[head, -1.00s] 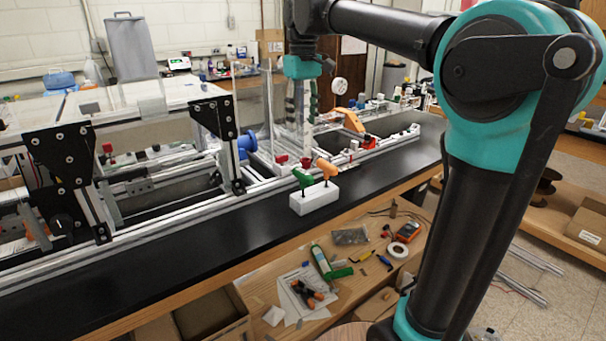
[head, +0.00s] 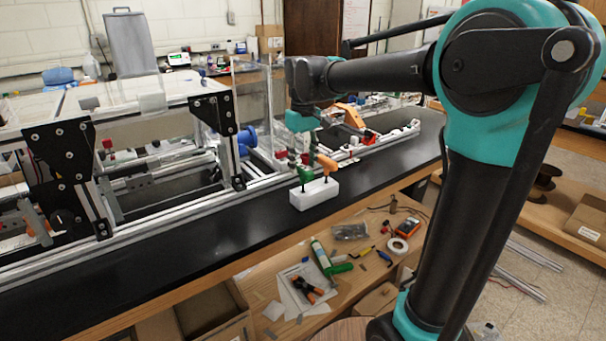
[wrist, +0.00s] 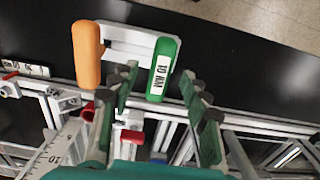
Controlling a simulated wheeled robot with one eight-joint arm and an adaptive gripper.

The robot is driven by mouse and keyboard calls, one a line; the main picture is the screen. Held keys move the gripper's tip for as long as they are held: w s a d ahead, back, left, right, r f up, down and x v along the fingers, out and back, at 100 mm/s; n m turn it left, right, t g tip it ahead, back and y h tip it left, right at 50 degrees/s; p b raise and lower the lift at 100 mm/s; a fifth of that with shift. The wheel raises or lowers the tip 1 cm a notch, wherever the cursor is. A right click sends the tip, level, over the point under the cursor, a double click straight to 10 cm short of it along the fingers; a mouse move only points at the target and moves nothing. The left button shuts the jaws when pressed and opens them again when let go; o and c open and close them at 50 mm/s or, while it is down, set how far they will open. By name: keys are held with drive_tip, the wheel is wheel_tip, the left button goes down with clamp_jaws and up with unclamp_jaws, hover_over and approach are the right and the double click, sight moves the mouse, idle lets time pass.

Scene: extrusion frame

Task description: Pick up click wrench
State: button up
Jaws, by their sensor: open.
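A green handle (wrist: 162,68) marked "10 NM", which looks like the click wrench, stands in a white block (head: 315,194) on the black bench. It also shows in the head view (head: 304,173). An orange handle (wrist: 87,54) stands beside it in the same block, also visible in the head view (head: 327,164). My gripper (wrist: 160,80) is open and empty, with green-padded fingers. In the wrist view the green handle appears between the fingertips, with gaps on both sides. In the head view the gripper (head: 306,150) is just above and behind the handles.
The aluminium extrusion frame (head: 150,218) runs along the bench behind the block, with red parts (wrist: 87,112) near my fingers. The black bench top (head: 225,236) in front of the block is clear. A lower wooden shelf (head: 345,285) holds loose tools.

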sight(303, 185)
drive_tip(key=shift+f, duration=1.1)
drive_tip(key=shift+f, duration=0.25)
drive_tip(key=shift+c, duration=0.3)
clamp_jaws()
